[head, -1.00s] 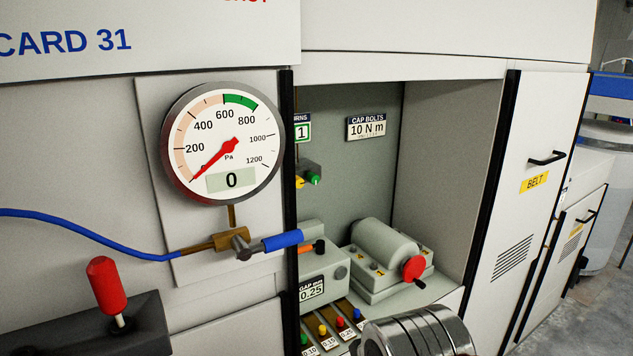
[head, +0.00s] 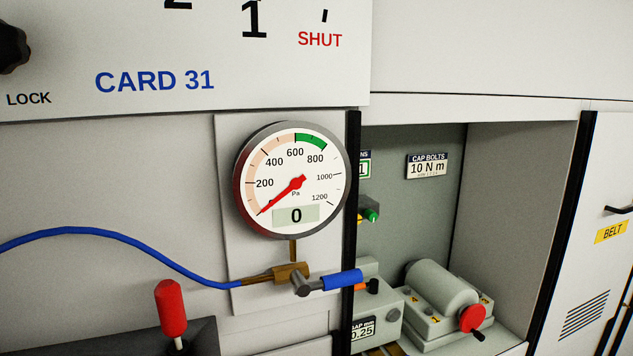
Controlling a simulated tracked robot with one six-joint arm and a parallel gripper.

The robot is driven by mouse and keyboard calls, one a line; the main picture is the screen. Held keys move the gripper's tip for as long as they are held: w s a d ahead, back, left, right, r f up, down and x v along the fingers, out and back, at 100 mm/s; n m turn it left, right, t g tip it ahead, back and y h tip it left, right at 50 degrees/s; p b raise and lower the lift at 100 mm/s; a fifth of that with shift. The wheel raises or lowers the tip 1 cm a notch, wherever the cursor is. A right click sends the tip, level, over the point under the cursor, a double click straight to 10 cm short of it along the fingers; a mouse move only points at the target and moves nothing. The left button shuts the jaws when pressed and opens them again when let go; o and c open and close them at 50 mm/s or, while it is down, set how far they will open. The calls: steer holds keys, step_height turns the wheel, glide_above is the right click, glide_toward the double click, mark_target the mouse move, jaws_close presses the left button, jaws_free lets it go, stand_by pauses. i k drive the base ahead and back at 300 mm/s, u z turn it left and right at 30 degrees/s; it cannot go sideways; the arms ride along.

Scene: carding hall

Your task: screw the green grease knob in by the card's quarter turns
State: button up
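The green grease knob (head: 371,215) shows in the head view inside the open recess, on a small dark block at the back wall. A yellow part beside it is mostly hidden behind the black door post. The card with the turns (head: 364,165) is on the recess's back wall, cut off by the same post; only "NS" and a green-framed "1" show. My gripper is not in view.
A round gauge (head: 292,181) reading 0 Pa stands left of the recess, with a blue-handled valve (head: 342,280) and blue hose (head: 100,240) below. A red-handled lever (head: 170,308) stands lower left.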

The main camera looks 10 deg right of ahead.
mark_target(371, 216)
steer(key=u, duration=1.4)
steer(key=k, duration=0.65)
steer(key=u, duration=0.1)
